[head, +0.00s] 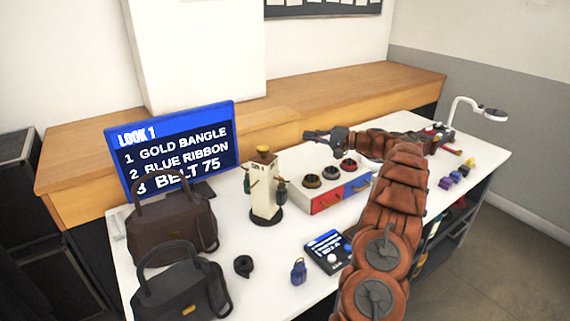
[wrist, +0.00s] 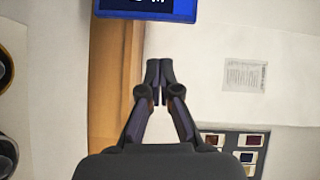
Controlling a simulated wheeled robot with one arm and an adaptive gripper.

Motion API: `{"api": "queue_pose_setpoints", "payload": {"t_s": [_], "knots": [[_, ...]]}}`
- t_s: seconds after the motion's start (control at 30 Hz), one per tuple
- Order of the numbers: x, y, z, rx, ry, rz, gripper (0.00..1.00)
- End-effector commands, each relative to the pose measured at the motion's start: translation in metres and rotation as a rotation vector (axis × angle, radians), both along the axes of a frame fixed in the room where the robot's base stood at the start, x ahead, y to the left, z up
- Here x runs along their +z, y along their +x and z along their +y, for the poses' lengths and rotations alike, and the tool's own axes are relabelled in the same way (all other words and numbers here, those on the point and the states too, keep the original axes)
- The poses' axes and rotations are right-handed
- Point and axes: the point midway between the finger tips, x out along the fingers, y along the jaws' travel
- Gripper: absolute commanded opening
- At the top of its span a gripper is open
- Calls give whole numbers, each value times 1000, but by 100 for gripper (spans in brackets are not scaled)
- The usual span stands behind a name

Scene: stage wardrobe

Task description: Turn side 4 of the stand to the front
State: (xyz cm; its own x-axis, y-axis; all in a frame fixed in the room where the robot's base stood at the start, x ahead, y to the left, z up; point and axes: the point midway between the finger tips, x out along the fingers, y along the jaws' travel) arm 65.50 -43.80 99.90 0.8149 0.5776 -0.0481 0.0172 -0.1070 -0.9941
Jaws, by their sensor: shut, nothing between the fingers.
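The stand (head: 264,200) is a cream upright post with a yellow knob (head: 263,150) on top and a dark round base. It stands upright mid-table in the head view. A small label near its top faces the camera, but its number is too small to read surely. A green item hangs on its left side and a dark item on its right. My gripper (head: 309,135) is up and to the right of the stand, apart from it, pointing left. In the wrist view my gripper (wrist: 160,64) has its fingertips together, empty. The stand is not visible there.
A white box (head: 310,182) with red and blue drawers and three round cups is right of the stand. Two handbags (head: 170,230) and a blue screen (head: 170,148) are left.

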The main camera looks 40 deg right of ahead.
Motion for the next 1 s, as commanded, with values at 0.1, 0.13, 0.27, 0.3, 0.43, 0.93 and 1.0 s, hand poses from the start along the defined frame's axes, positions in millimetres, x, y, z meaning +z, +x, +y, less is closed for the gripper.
{"api": "queue_pose_setpoints", "payload": {"t_s": [0.1,0.13,0.27,0.3,0.43,0.93,1.0], "knots": [[-6,-18,-15,-93,200,150,0],[-9,-22,-18,-115,253,188,0],[-19,-42,-25,-202,483,336,0],[-23,-49,-26,-227,555,381,0],[-33,-69,-19,-290,794,516,0],[-55,-112,44,-374,1413,865,0],[-56,-112,47,-374,1428,875,0]]}}
